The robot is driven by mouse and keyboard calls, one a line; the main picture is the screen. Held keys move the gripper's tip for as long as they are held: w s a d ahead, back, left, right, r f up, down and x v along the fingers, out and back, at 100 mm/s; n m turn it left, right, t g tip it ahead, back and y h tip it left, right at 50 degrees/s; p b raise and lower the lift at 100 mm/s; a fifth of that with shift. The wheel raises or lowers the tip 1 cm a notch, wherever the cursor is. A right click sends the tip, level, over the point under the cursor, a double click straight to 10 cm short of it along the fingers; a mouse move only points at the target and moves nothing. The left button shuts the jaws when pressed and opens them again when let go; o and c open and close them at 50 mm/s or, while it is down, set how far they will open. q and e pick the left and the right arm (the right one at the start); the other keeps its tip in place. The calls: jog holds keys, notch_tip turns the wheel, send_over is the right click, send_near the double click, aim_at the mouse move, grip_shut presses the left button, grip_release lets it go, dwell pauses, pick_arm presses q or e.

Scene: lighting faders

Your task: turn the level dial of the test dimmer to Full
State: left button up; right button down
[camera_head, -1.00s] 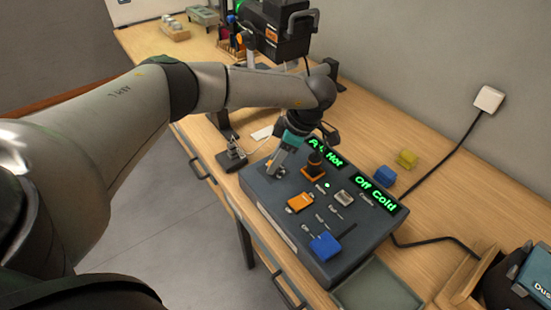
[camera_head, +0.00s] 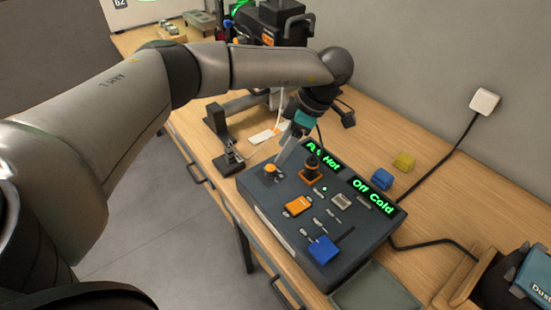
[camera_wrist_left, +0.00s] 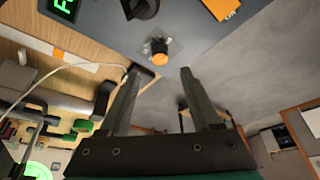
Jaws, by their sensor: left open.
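The dark control console (camera_head: 262,205) sits on the bench. A small orange-capped knob (camera_head: 270,170) stands at its far left corner, and a black dial on an orange base (camera_head: 312,168) is to its right. No readable label shows which is the level dial. My left gripper (camera_head: 281,162) is open beside and above the orange-capped knob. In the left wrist view the knob (camera_wrist_left: 160,50) lies just beyond and between the two fingertips (camera_wrist_left: 160,69), with nothing held. The black dial (camera_wrist_left: 141,8) is cut by the top edge there. My right gripper is not in view.
The console also carries an orange slider (camera_head: 298,206) and a blue slider (camera_head: 322,250).

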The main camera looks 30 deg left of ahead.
pick_arm(q)
jog(key=v, duration=0.8)
jog(key=shift+r, duration=0.2)
